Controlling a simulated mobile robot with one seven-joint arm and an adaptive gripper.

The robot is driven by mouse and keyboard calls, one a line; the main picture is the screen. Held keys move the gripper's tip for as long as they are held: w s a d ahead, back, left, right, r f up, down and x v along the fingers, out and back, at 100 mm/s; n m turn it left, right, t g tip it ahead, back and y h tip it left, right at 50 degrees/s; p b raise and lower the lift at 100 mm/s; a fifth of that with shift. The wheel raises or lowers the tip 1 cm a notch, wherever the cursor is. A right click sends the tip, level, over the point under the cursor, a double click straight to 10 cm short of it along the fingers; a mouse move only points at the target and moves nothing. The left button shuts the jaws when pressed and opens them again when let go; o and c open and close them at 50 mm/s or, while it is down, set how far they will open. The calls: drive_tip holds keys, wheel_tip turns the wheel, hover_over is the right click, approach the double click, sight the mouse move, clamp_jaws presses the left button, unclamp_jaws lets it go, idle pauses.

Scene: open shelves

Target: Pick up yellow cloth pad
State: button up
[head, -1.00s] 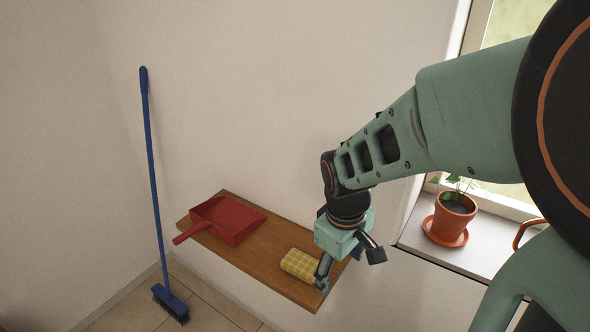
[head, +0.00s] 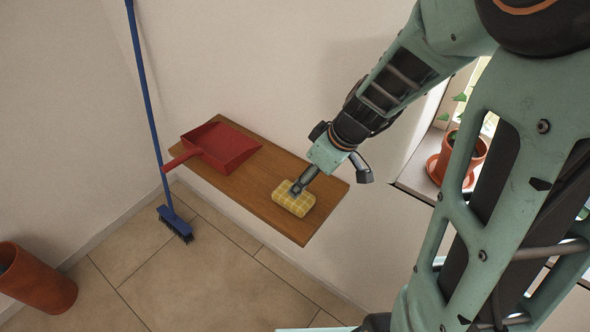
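The yellow cloth pad (head: 292,203), with a pale checked pattern, lies on the wooden shelf (head: 238,183) towards its right end. My gripper (head: 330,183) is above the right part of the shelf with its fingers spread wide and nothing between them. One finger overlaps the pad's upper edge in the picture; I cannot tell whether it touches. The other finger is to the right, past the pad, near the shelf's right end. The finger hides a small part of the pad.
A red dustpan (head: 222,146) lies on the shelf's left part, its handle over the edge. A blue broom (head: 150,110) leans on the wall at left. A terracotta bin (head: 38,280) is on the floor. A potted plant (head: 466,155) stands on the windowsill at right.

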sight(300, 206)
drive_tip(key=shift+s+b+x, duration=0.15)
drive_tip(key=shift+b+x, duration=0.15)
drive_tip(key=shift+x, duration=2.25)
drive_tip(key=shift+s+b+x, duration=0.1)
drive_tip(key=shift+b+x, duration=0.15)
drive_tip(key=shift+x, duration=2.25)
drive_tip(key=shift+f+b, duration=0.3)
drive_tip(key=shift+b, duration=0.25)
drive_tip(key=shift+c, duration=0.7)
drive_tip(key=c, duration=1.1)
drive_tip(key=shift+r, duration=0.1)
